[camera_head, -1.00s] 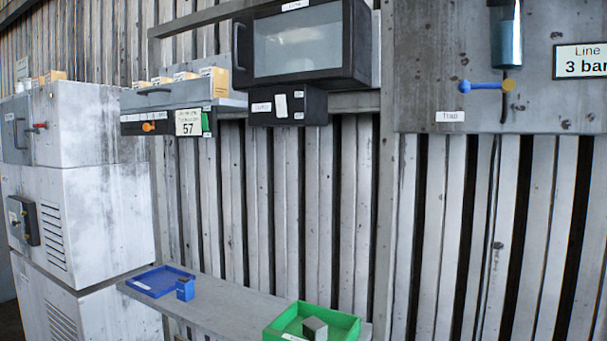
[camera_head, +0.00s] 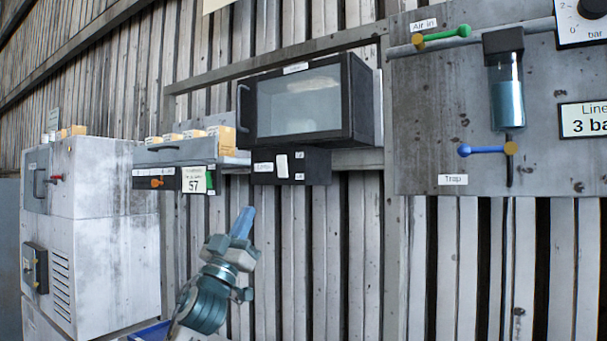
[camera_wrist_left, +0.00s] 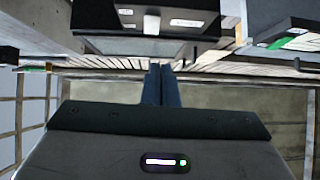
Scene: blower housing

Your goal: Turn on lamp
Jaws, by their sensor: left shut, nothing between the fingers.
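The black lamp box (camera_head: 310,166), with a label that seems to read "Lamp", hangs under the dark windowed cabinet (camera_head: 305,100). A white switch (camera_head: 282,166) sits on its front between the label and two small tags. My left gripper (camera_head: 242,222) is below and left of this box, fingers shut and empty, pointing up, apart from it. In the left wrist view the box (camera_wrist_left: 105,20) appears upside down at the top, with the white switch (camera_wrist_left: 152,25) above the shut fingers (camera_wrist_left: 162,85). My right gripper is not in view.
Left of the lamp box is a drawer unit with an orange knob (camera_head: 157,183) and a "57" card (camera_head: 191,180). A grey panel (camera_head: 430,120) with blue (camera_head: 483,150) and green (camera_head: 445,36) handles is at right. A grey cabinet (camera_head: 110,220) stands left.

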